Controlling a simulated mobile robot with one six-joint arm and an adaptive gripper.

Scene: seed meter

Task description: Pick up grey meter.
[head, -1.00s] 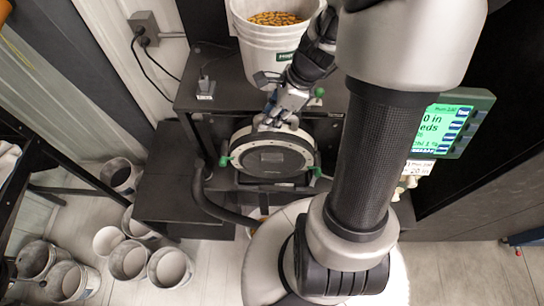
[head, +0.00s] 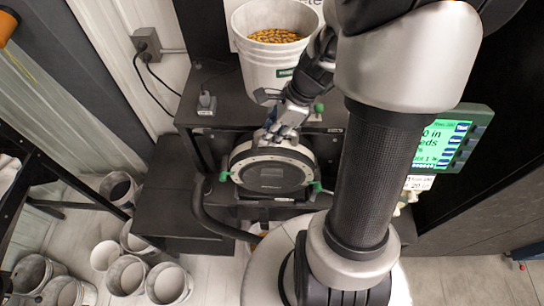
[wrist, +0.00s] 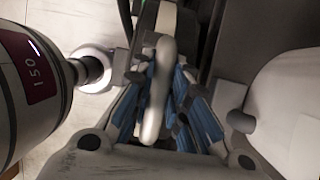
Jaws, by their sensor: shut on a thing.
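The grey meter (head: 272,177) is a round disc with a dark face and a pale grey rim. It stands upright at the front of the black machine, between two green-tipped levers. The back of the meter is hidden.
A white bucket of yellow seeds (head: 272,62) stands on the black shelf (head: 215,92) above. A green display (head: 445,140) is at the right. Several empty buckets (head: 168,283) stand on the floor at lower left. A black hose (head: 215,222) curves beside the meter.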

